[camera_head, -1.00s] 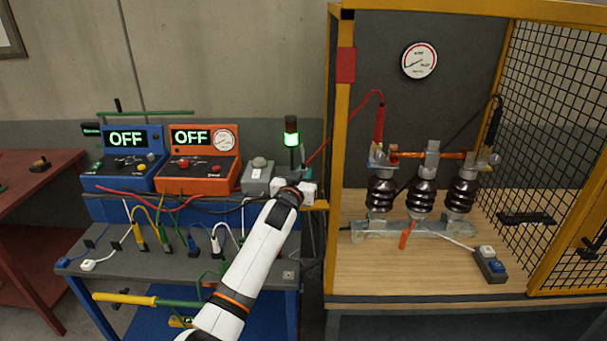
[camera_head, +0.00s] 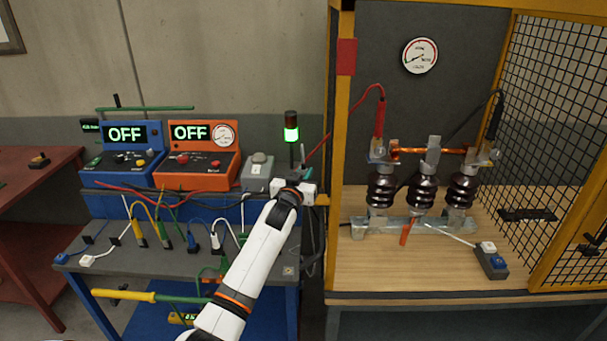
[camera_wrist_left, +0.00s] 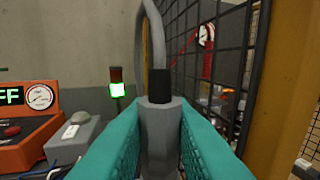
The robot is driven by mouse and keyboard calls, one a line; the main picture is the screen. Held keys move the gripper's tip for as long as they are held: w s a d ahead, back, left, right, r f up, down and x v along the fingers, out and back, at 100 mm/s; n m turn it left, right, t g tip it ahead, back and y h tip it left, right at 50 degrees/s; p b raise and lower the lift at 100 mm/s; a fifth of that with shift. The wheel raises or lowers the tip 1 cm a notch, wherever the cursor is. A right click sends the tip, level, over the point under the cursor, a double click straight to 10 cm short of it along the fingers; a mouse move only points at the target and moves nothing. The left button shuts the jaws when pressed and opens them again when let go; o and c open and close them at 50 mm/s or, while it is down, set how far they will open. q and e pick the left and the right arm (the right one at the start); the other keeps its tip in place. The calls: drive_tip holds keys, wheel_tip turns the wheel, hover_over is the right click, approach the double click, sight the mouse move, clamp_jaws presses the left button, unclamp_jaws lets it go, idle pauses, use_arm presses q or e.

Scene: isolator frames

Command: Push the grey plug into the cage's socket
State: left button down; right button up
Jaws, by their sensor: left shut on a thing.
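The grey plug (camera_wrist_left: 160,130) shows in the left wrist view, with a black collar and a grey cable rising from its top. My left gripper (camera_wrist_left: 158,150) is shut on it, one teal finger on each side. In the head view the left gripper (camera_head: 305,176) is beside the cage's front left yellow post, just outside the cage. There the hand mostly hides the plug. I cannot make out the cage's socket for this plug in either view. My right gripper is not in view.
The yellow cage post (camera_head: 337,230) and black mesh (camera_wrist_left: 220,70) are close on the right. A grey box (camera_head: 257,172), a green-lit signal lamp (camera_head: 291,134) and an orange console (camera_head: 196,170) stand to the left. Insulators (camera_head: 421,195) stand inside the cage.

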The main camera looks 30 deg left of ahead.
use_arm(q)
drive_tip(key=shift+f+b, duration=0.3)
drive_tip(key=shift+f, duration=0.2)
drive_tip(key=c, duration=1.2)
unclamp_jaws()
drive_tip(key=shift+r, duration=0.1)
drive_tip(key=shift+s, duration=0.1)
drive_tip(key=shift+s+d, duration=0.1)
drive_tip(key=shift+s, duration=0.1)
drive_tip(key=b+v, duration=0.3)
drive_tip(key=v, duration=0.8)
drive_tip(key=shift+s, duration=0.25)
